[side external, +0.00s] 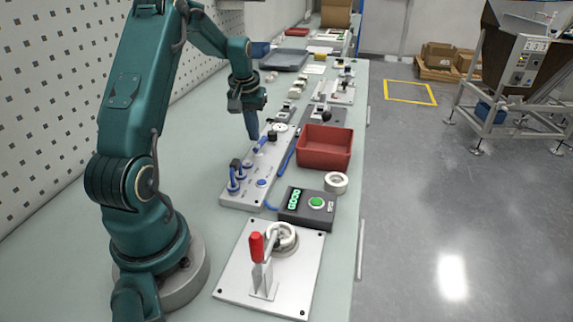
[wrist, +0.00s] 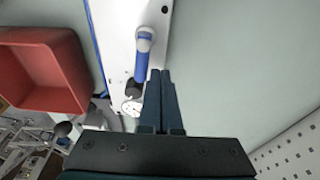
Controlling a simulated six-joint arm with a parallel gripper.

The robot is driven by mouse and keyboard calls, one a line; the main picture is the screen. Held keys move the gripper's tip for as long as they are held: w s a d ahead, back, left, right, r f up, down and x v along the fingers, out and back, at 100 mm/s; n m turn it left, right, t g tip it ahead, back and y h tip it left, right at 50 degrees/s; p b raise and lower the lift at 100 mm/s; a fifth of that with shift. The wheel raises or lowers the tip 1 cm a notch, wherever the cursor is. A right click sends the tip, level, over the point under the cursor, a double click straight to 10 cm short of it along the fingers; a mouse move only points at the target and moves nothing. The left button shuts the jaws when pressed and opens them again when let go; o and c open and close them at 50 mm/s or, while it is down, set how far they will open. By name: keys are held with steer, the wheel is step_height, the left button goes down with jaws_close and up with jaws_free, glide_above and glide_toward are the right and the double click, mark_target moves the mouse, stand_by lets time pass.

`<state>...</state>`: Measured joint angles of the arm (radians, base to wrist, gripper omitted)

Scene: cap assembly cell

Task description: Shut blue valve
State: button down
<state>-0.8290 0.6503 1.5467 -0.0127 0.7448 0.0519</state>
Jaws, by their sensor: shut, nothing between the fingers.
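The blue valve handle (side external: 260,146) lies on a light grey panel (side external: 240,196) in the side external view. In the wrist view the blue valve handle (wrist: 141,65) is a straight blue lever with a pale round end at the top, lying along the panel. My gripper (side external: 252,136) points down at the panel beside the lever. In the wrist view my gripper (wrist: 160,72) is shut and empty, its fingertips just right of the lever's lower end. I cannot tell whether the fingers touch the lever.
A red bin (side external: 324,147) stands right of the panel, and a black box with a green button (side external: 307,207) is nearer. A gauge (wrist: 132,107) and dark knob sit by the lever. A plate with a red-handled clamp (side external: 257,246) is in front. The bench left of the panel is clear.

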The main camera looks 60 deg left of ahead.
steer(key=shift+f, duration=0.75)
steer(key=shift+r, duration=0.35)
stand_by(0.4)
